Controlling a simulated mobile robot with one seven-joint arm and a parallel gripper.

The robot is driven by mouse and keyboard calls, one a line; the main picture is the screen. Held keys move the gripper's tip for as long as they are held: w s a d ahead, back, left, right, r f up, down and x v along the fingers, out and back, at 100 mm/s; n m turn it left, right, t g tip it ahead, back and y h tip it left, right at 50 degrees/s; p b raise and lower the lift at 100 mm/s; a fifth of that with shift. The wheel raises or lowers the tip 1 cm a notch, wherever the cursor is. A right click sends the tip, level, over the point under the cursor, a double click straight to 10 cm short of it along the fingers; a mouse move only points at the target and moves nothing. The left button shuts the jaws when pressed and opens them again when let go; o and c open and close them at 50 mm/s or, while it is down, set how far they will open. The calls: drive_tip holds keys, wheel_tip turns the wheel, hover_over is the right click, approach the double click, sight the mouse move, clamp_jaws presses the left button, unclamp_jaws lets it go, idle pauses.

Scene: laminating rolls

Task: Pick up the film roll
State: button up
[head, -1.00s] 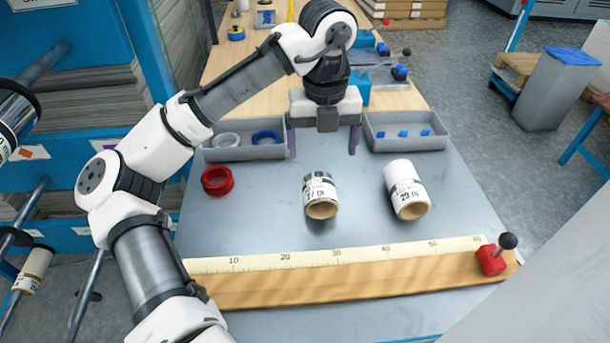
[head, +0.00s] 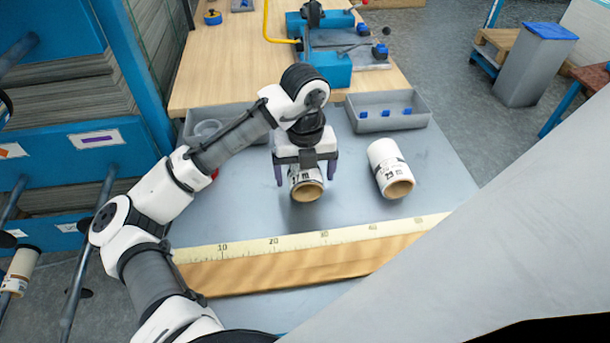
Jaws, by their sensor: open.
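A short film roll (head: 306,189) with a white wrap, printed label and brown core lies on the grey table, its open end facing me. My gripper (head: 305,176) is open directly above it, with one dark finger to each side of the roll in the picture. Its upper part is hidden by the gripper; I cannot tell whether the fingers touch it or how far down they reach. A second, similar white roll (head: 390,168), marked 29, lies to the right, apart from the gripper.
A ruler strip (head: 300,241) on a wooden bar crosses the front. A grey tray (head: 420,121) with blue pieces stands behind the right roll. A second grey tray (head: 240,113) and a red ring (head: 214,174) are partly behind my arm. The table right of the second roll is clear.

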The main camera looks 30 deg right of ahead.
drive_tip(key=shift+f, duration=0.6)
drive_tip(key=c, duration=1.1)
drive_tip(key=shift+r, duration=0.1)
wheel_tip(320, 180, up, 20)
